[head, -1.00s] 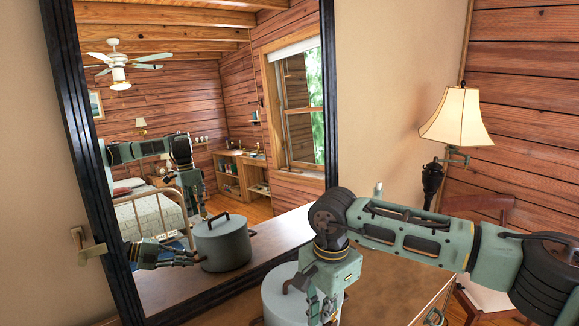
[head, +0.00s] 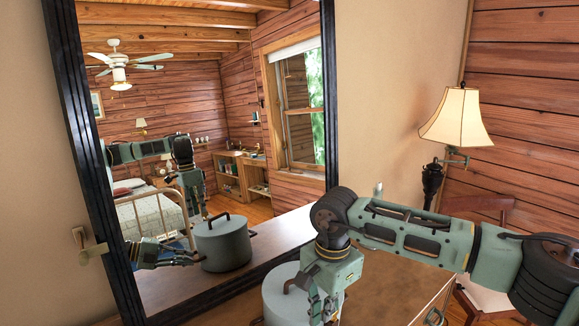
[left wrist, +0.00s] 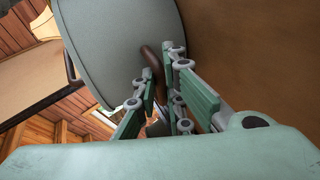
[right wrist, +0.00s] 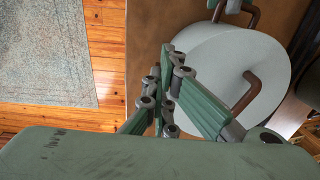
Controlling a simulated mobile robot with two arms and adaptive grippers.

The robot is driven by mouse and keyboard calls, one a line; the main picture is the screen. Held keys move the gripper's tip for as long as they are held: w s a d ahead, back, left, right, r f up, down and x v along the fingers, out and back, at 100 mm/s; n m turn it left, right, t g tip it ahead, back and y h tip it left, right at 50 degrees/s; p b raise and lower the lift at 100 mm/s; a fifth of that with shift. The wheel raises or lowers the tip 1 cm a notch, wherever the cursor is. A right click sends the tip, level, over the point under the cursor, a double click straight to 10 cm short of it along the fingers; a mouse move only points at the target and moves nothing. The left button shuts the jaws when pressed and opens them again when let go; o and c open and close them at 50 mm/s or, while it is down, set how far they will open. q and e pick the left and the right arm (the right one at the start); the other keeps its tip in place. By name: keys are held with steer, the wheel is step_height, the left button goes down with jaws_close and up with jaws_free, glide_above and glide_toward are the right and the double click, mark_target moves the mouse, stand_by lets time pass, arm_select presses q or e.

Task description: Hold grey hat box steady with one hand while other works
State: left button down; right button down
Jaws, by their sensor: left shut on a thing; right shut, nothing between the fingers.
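The grey hat box (head: 275,300) is a round lidded box, partly cut off at the bottom of the head view behind my right gripper. Its pale lid (right wrist: 215,60) with a brown top handle (right wrist: 246,92) shows in the right wrist view. In the left wrist view the box (left wrist: 120,45) fills the upper middle, and my left gripper (left wrist: 165,75) is shut on its brown side handle (left wrist: 151,62). My right gripper (head: 322,312) points down beside the top handle; its fingers (right wrist: 168,75) are shut and empty. Directly, the head view does not show my left gripper.
A dark-framed mirror (head: 88,150) stands behind the box and reflects the box, my arms and the room. The brown top (head: 385,290) supports the box. A lit lamp (head: 456,120) and a chair (head: 485,225) are at right.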

steer(key=shift+d+f, duration=0.4)
steer(key=shift+d, duration=0.1)
steer(key=shift+w+a, duration=0.15)
steer(key=shift+w, duration=0.15)
steer(key=shift+s+a, duration=0.1)
stand_by(0.3)
step_height(320, 180, up, 6)
steer(key=shift+a+r, duration=0.2)
steer(key=shift+a, duration=0.25)
steer(key=shift+s, duration=0.1)
